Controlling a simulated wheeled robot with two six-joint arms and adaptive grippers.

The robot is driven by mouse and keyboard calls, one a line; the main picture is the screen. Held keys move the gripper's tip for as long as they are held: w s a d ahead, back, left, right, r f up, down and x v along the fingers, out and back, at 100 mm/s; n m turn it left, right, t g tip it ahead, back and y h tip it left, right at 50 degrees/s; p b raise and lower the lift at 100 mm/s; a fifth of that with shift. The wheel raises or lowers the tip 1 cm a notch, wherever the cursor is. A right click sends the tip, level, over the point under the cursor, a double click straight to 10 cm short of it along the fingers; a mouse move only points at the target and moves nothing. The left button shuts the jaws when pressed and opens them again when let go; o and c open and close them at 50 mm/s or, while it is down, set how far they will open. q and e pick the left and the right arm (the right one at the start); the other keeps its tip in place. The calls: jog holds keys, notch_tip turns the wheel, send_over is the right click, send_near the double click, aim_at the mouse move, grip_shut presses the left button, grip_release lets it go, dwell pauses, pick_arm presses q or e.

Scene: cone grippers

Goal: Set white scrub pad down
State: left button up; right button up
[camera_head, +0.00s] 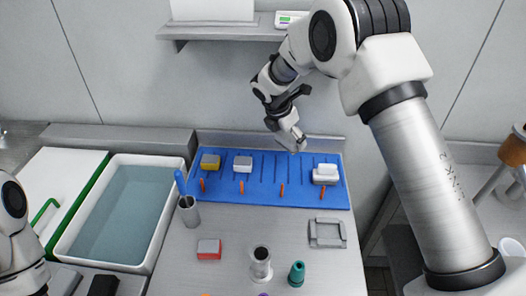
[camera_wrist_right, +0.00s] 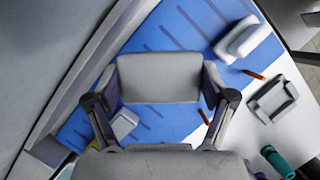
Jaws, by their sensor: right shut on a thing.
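My right gripper (camera_head: 287,126) hangs above the back of the blue slotted mat (camera_head: 262,192). It is shut on a pale grey-white pad (camera_wrist_right: 158,78), which sits between both fingers in the right wrist view. In the head view the pad (camera_head: 293,139) shows small below the gripper, apart from the mat. On the mat stand a yellow-and-grey pad (camera_head: 210,162), a white-and-grey pad (camera_head: 242,164) and a white block (camera_head: 325,174) at the right end. Only part of my left arm shows at the left edge; its gripper is out of view.
Several orange markers (camera_head: 282,190) line the mat's front. A metal cup (camera_head: 189,212) with a blue handle, a red-and-grey block (camera_head: 209,249), a grey frame (camera_head: 327,233) and a teal bottle (camera_head: 296,273) stand nearby. A water basin (camera_head: 151,228) lies left. The mat's middle is clear.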

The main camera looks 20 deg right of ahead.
aim_at(294, 152)
jog(key=s+f, duration=0.3)
jog(key=shift+f+p, duration=0.25)
jog(key=shift+p, duration=0.15)
jog(key=f, duration=0.2)
jog(key=w+f, duration=0.1)
jog(key=f, duration=0.1)
jog(key=shift+f+p, duration=0.35)
jog(key=shift+w+f, duration=0.1)
jog(key=shift+f, duration=0.05)
jog(key=shift+c, duration=0.2)
jog(key=shift+s+r, duration=0.2)
jog(key=shift+s, duration=0.1)
jog(key=shift+f, duration=0.1)
jog(key=o, duration=0.5)
jog(key=shift+f, duration=0.1)
jog(key=shift+o, duration=1.3)
jog(key=shift+w+f, duration=0.1)
jog(key=shift+w, duration=0.1)
pick_arm(q)
jog(key=shift+s+r, duration=0.85)
jog(key=shift+r, duration=0.1)
pick_arm(e)
jog(key=shift+s, duration=0.1)
